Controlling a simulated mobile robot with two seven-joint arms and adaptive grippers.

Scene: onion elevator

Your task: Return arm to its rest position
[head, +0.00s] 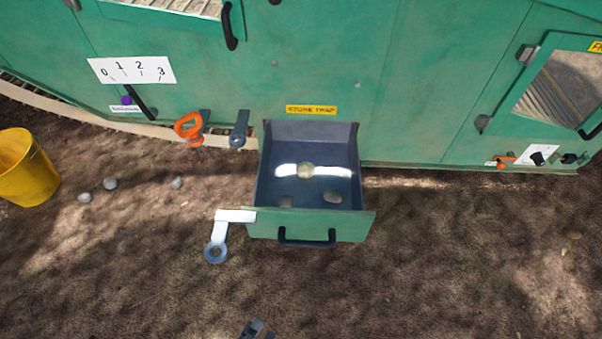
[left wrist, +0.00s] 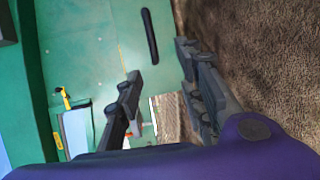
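My left gripper (head: 257,330) barely shows at the bottom edge of the head view, in front of the stone trap drawer and apart from it. In the left wrist view my left gripper (left wrist: 160,73) has its two dark fingers spread wide, with nothing between them. Most of the left arm is out of the head view. My right gripper is in neither view.
The open stone trap drawer (head: 310,227) juts from the green machine (head: 430,60) and holds several stones. A white latch lever (head: 216,245) sticks out at its left. A yellow bucket (head: 27,170) stands far left. Bare ground (head: 440,270) lies at the right.

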